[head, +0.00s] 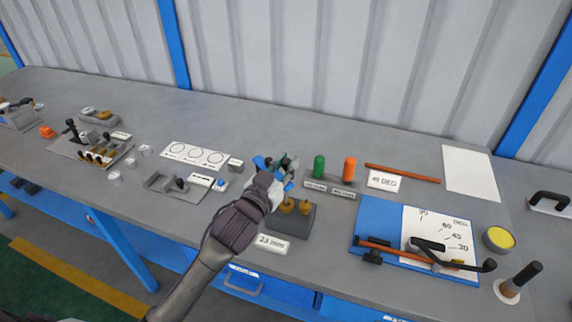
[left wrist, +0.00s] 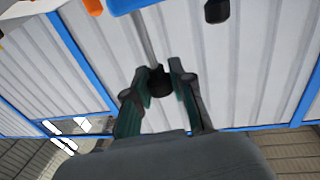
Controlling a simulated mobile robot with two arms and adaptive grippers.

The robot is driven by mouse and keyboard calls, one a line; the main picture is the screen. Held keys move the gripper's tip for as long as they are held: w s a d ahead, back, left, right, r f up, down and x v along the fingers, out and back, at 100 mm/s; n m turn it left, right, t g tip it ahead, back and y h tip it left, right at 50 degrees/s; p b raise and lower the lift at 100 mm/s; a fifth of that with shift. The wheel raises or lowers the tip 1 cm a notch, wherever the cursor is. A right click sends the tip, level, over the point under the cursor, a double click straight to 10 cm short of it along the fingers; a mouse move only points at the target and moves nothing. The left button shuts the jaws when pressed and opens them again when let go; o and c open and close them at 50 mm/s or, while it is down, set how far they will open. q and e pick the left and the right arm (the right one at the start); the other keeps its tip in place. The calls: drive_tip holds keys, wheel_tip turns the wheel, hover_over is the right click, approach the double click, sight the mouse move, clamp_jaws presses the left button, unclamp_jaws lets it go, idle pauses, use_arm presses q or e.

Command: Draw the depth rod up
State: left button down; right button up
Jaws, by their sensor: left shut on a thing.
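My left gripper (head: 277,167) reaches in over the middle of the bench. In the left wrist view the gripper (left wrist: 160,84) is shut on the dark knob (left wrist: 159,86) at the end of a thin grey rod (left wrist: 148,45), which I take to be the depth rod. The rod runs toward a blue body (left wrist: 135,4) at the top edge, cut off there. In the head view the hand covers most of the rod; only small blue parts (head: 261,161) show around the fingers. My right gripper is not in view.
A dark block with brass knobs (head: 289,206) stands just below the hand, with a "23 mm" label (head: 272,243) in front. Green (head: 319,167) and orange (head: 349,169) handles stand to the right. A blue board with an angle scale (head: 438,236) lies further right.

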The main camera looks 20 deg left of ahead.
use_arm(q)
wheel_tip(320, 180, up, 4)
drive_tip(key=shift+f+p, duration=0.25)
drive_tip(key=shift+p, duration=0.65)
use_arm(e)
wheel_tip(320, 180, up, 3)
use_arm(q)
drive_tip(key=c, duration=1)
unclamp_jaws()
drive_tip(key=shift+o, duration=0.2)
drive_tip(key=shift+f, duration=0.1)
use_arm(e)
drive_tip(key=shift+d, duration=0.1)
use_arm(q)
drive_tip(key=shift+s, duration=0.35)
drive_tip(key=s+a, duration=0.2)
drive_tip(key=s, duration=0.9)
drive_tip(key=shift+a, duration=0.1)
